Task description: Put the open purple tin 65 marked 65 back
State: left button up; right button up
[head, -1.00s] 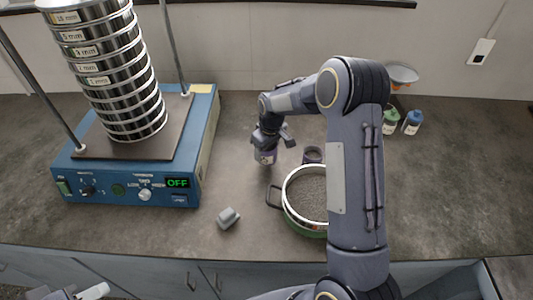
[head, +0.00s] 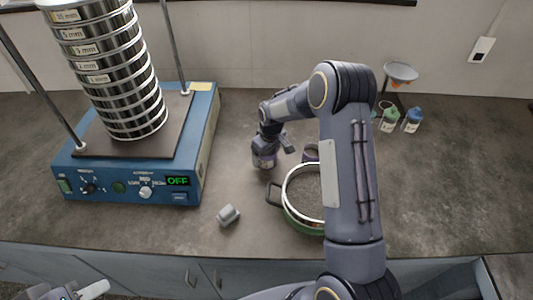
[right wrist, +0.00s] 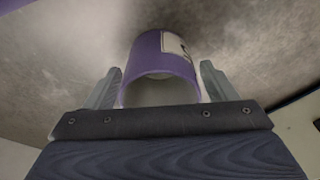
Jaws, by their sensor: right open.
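The purple tin (head: 264,161) stands on the counter between the shaker and the green pot, mostly under my right gripper (head: 274,143). In the right wrist view the open-mouthed purple tin (right wrist: 161,62) sits between the two fingers, with a pale label whose marking is unreadable. The right gripper's fingers (right wrist: 160,88) are apart, with gaps on both sides of the tin. My left gripper (head: 75,292) shows only partly at the lower left edge.
The blue sieve shaker (head: 130,193) with its sieve stack is at left, reading OFF. The green pot (head: 287,212) is partly hidden by my right arm. A small grey block (head: 228,215) lies at the front. Green (head: 389,120) and blue (head: 412,120) bottles stand at right.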

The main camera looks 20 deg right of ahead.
jog(key=shift+r, duration=0.15)
jog(key=s+r+m+b, duration=0.1)
jog(key=s+r, duration=0.2)
jog(key=r, duration=0.6)
jog(key=s+r, duration=0.4)
jog(key=r, duration=0.4)
jog(key=s+a+r+m+t+y, duration=0.15)
jog(key=s+r, duration=0.45)
jog(key=s, duration=0.6)
jog(key=s+a+f+m+t+y, duration=0.1)
jog(key=s+a, duration=0.1)
jog(key=s, duration=0.5)
jog(key=s+a+f+m+t, duration=0.1)
jog(key=s+a+m, duration=0.1)
jog(key=s, duration=0.5)
jog(key=shift+s+a+y, duration=0.25)
jog(key=shift+a+y, duration=0.1)
jog(key=shift+a, duration=0.25)
